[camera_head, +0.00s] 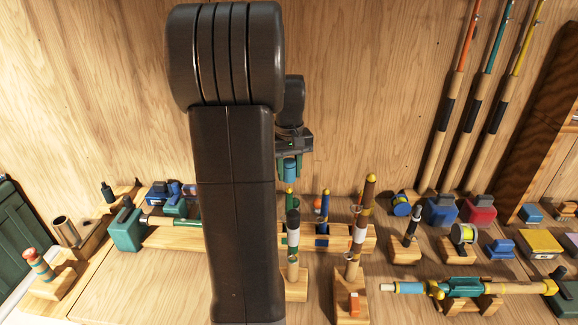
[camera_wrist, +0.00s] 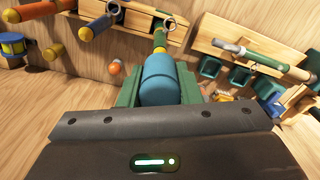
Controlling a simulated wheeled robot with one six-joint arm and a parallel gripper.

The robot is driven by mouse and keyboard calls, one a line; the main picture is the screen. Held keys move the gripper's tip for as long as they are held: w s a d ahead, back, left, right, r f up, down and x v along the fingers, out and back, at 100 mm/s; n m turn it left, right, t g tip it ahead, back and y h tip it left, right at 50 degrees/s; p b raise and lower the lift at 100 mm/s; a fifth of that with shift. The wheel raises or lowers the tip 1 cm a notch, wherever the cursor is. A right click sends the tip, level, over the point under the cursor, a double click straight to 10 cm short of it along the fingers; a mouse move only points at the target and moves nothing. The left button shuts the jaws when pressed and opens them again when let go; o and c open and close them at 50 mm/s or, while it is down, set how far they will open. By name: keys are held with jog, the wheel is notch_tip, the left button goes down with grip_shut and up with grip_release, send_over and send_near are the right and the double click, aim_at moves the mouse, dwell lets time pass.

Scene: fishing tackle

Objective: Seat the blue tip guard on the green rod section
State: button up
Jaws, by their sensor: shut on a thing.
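My gripper (camera_head: 291,160) is shut on the blue tip guard (camera_head: 290,167), high above the bench and partly behind my arm. In the wrist view the blue tip guard (camera_wrist: 160,80) sits between the green jaws. The green rod section (camera_head: 290,190) stands upright just below it, with a yellow band. In the wrist view the green rod section (camera_wrist: 160,38) lines up closely with the guard's far end. I cannot tell whether the two touch.
A blue rod section (camera_head: 325,205) and a brown, yellow-tipped one (camera_head: 369,190) stand to the right. A rack with a green reel seat (camera_head: 185,221) lies to the left. Bare bench (camera_head: 150,285) is free at front left.

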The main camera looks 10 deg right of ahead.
aim_at(289, 188)
jog(key=shift+f+b, duration=0.35)
jog(key=shift+f, duration=0.55)
jog(key=shift+p, duration=0.5)
dwell(0.9)
jog(key=shift+f+b, duration=1.9)
jog(key=shift+f, duration=0.95)
jog(key=o, duration=1)
notch_tip(289, 188, up, 14)
jog(key=shift+f, duration=0.1)
